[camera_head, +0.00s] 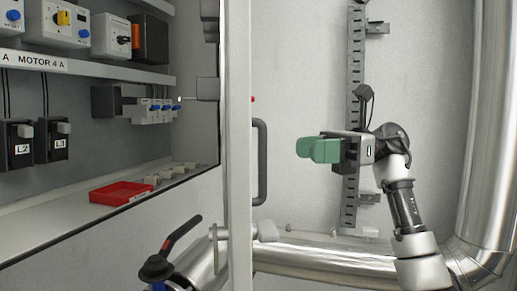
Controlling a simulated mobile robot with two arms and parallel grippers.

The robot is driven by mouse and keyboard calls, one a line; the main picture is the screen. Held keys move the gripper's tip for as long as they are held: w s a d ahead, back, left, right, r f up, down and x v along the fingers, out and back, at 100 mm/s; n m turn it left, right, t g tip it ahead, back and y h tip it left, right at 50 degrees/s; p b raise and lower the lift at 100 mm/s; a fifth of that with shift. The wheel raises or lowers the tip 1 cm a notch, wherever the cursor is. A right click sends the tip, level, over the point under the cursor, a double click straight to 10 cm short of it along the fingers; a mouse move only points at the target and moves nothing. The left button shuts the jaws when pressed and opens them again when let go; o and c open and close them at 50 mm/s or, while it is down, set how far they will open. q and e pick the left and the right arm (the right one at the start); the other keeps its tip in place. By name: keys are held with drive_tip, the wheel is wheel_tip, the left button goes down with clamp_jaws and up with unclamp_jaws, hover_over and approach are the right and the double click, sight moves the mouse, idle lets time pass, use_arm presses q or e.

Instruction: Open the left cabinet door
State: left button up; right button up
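A cabinet door (238,140) stands open and is seen nearly edge-on, a pale upright panel. A dark bar handle (262,162) sticks out from its right face. I cannot tell whether this is the left door. The open cabinet (190,130) shows to its left. My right gripper (318,149) has green fingers and is to the right of the handle, apart from it in the picture. Its fingers overlap from this angle, so their gap is unclear. Nothing is seen held in it. My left gripper is not in view.
Inside the cabinet are a shelf (90,67) with switch boxes and a red tray (121,193). A black-handled valve (157,268) and metal pipes (330,258) run below. A large vertical pipe (490,120) stands at right. A slotted rail (355,60) is on the wall behind.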

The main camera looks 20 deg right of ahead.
drive_tip(key=p, duration=0.2)
hover_over(263, 192)
drive_tip(key=shift+w, duration=0.45)
drive_tip(key=shift+d, duration=0.1)
clamp_jaws()
